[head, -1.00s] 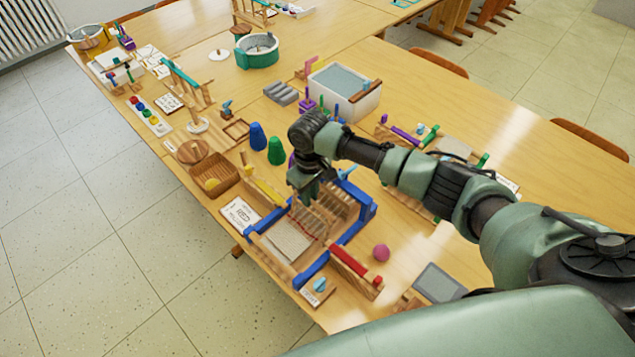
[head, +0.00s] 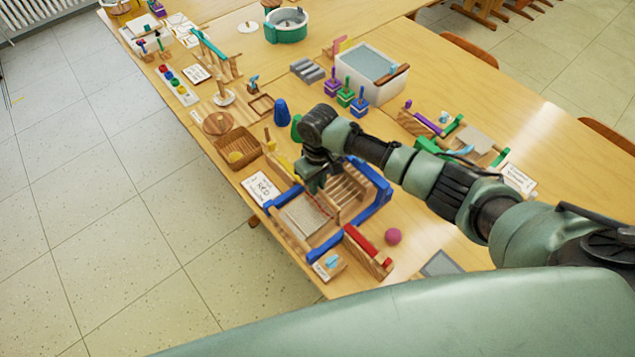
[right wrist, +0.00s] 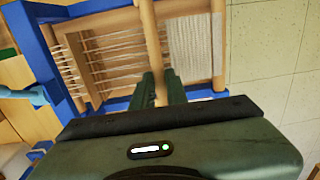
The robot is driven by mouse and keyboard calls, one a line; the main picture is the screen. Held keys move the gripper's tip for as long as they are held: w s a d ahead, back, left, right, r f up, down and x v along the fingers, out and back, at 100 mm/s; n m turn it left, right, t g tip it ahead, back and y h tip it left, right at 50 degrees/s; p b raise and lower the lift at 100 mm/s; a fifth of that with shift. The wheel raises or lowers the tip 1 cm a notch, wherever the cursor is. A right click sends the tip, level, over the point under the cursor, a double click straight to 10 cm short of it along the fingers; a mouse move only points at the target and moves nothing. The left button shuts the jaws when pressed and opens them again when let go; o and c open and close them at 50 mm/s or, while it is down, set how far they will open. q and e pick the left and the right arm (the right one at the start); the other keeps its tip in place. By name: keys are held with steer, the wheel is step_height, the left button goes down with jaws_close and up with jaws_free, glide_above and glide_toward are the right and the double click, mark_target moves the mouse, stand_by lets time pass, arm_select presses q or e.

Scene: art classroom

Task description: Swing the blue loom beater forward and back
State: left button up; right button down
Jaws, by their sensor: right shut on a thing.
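The loom (head: 375,208) has blue end pieces and wooden sides, and sits on the table under my right arm. It also shows in the right wrist view (right wrist: 42,65). A pale woven cloth (head: 303,217) lies toward its front, with warp threads behind. The beater (right wrist: 151,40) is a plain wooden bar across the threads, beside the cloth. My right gripper (head: 315,186) is over the loom, pointing down. In the right wrist view its fingers (right wrist: 161,88) are closed on one end of the beater bar. The gripper hides part of the beater in the head view.
A red-topped wooden block (head: 368,250) and a pink ball (head: 393,236) lie close to the loom's right. A white tub (head: 372,75) stands farther back.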

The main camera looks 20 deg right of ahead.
steer(key=c, duration=1.4)
jaws_free()
steer(key=shift+w+r+b, duration=0.1)
steer(key=shift+r+b, duration=0.75)
steer(key=shift+r, duration=3.05)
